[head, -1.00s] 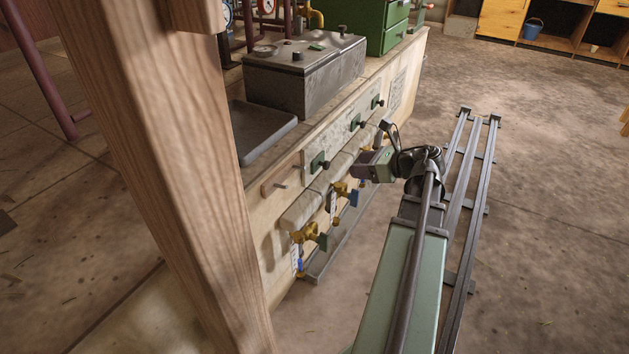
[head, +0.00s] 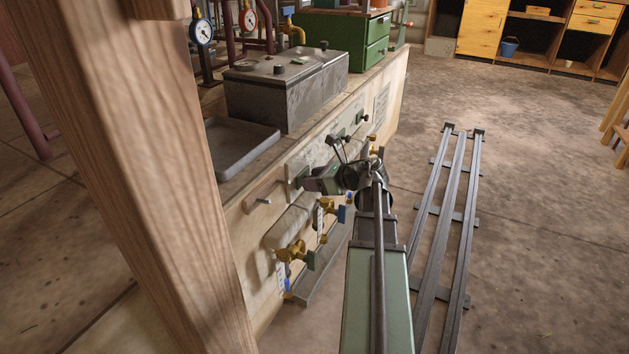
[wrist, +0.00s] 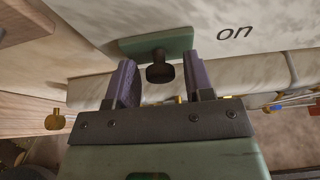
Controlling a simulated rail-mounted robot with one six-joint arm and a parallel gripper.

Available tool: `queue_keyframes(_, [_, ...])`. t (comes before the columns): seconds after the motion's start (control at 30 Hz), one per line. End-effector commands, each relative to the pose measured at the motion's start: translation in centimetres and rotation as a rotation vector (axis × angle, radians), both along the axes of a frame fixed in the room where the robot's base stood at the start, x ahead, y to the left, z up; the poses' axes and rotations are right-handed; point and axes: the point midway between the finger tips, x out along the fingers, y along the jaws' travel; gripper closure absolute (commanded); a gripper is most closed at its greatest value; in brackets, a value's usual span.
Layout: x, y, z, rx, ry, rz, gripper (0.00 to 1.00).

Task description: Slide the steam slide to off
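In the wrist view a dark round knob (wrist: 160,69) sticks out of a green slide plate (wrist: 125,46) on the pale wall, with the word "on" (wrist: 235,32) printed to its right. I take this to be the steam slide; no name label is readable. My gripper (wrist: 161,78) is open, one purple-grey finger on each side of the knob, with gaps between fingers and knob. In the head view my gripper (head: 310,180) is at the front face of the stone bench (head: 255,228) and hides this knob.
Other dark slide knobs (head: 364,119) sit farther along the bench front. Brass valves (head: 292,252) and pipework lie below. A wooden post (head: 150,170) blocks the left side. A grey tray (head: 240,150) rests on the bench. The floor right of the rail (head: 455,210) is clear.

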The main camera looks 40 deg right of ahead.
Motion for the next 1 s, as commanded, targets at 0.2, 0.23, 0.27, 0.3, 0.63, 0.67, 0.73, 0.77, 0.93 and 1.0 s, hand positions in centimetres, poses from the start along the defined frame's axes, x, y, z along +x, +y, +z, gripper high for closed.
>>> queue_keyframes(0.2, [0.0, 0.0, 0.0, 0.000, 0.000, 0.000, 0.86])
queue_keyframes(0.23, [0.0, 0.0, 0.0, 0.000, 0.000, 0.000, 0.91])
queue_keyframes(0.27, [0.0, 0.0, 0.0, 0.000, 0.000, 0.000, 0.95])
queue_keyframes(0.3, [0.0, 0.0, 0.0, 0.000, 0.000, 0.000, 1.00])
queue_keyframes(0.63, [0.8, -1.9, 0.0, 0.000, 0.000, -0.001, 1.00])
queue_keyframes(0.67, [1.1, -2.5, 0.0, 0.000, 0.000, -0.001, 1.00])
queue_keyframes(0.73, [1.7, -4.0, 0.0, -0.001, 0.000, -0.002, 1.00])
queue_keyframes(0.77, [2.0, -4.7, 0.0, -0.001, 0.000, -0.002, 1.00])
queue_keyframes(0.93, [3.0, -7.3, 0.0, -0.001, 0.000, 0.000, 1.00])
queue_keyframes(1.0, [3.1, -7.5, 0.0, -0.001, 0.000, -0.001, 1.00])
